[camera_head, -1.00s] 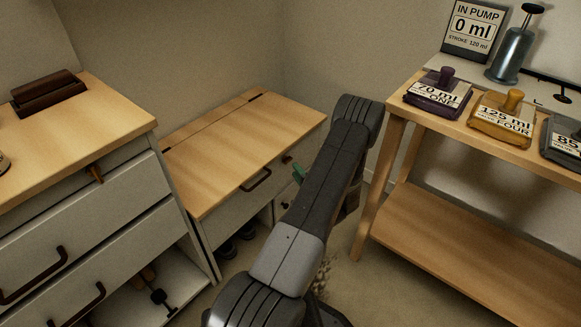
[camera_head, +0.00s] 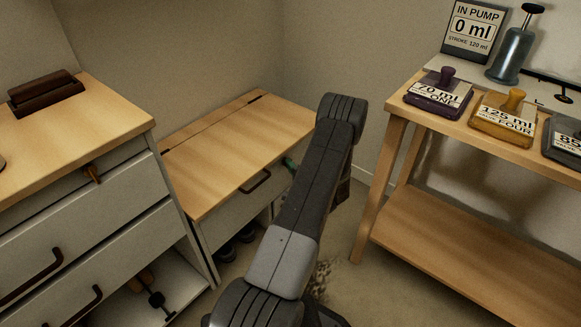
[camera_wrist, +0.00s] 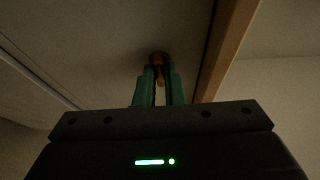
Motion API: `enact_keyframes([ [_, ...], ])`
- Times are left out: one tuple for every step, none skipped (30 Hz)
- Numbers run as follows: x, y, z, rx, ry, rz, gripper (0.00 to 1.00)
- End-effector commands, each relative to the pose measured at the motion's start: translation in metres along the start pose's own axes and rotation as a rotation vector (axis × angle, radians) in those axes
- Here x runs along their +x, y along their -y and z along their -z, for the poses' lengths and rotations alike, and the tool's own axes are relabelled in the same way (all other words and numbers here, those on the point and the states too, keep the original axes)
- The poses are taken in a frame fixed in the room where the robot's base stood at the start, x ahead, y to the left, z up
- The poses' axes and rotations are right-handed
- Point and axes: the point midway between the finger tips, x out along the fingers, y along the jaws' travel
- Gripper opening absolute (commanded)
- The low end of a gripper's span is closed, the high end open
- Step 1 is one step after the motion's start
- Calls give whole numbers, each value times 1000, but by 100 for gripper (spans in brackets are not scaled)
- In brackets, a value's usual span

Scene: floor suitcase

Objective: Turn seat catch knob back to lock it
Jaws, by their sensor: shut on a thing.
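In the wrist view, a round brown knob (camera_wrist: 159,57) stands out from a pale cabinet face, just under the wooden edge of a top. My gripper (camera_wrist: 160,76) has its two green fingers closed on the knob, one on each side of its orange-brown grip. In the head view the knob is hidden behind my arm. Only a bit of a green finger (camera_head: 289,163) shows there, at the front right of the low bench seat (camera_head: 225,150). The seat lid is down. How far the knob is turned is too dark to tell.
Some floor shows between seat and table.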

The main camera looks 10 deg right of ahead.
Motion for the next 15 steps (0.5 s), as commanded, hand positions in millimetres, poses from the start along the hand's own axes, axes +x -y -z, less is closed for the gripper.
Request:
enact_keyframes([
  [0,0,0,1,0,-1,0],
  [0,0,0,3,0,-2,0],
  [0,0,0,5,0,-3,0],
  [0,0,0,9,0,-5,0],
  [0,0,0,14,0,-6,0],
  [0,0,0,22,0,-10,0],
  [0,0,0,30,0,-13,0],
  [0,0,0,38,1,-16,0],
  [0,1,0,54,1,-22,0],
  [0,1,0,66,0,-28,0],
  [0,1,0,81,0,-34,0],
  [0,1,0,103,0,-43,0],
  [0,1,0,121,0,-50,0],
  [0,2,0,141,0,-59,0],
  [0,2,0,169,0,-71,0],
])
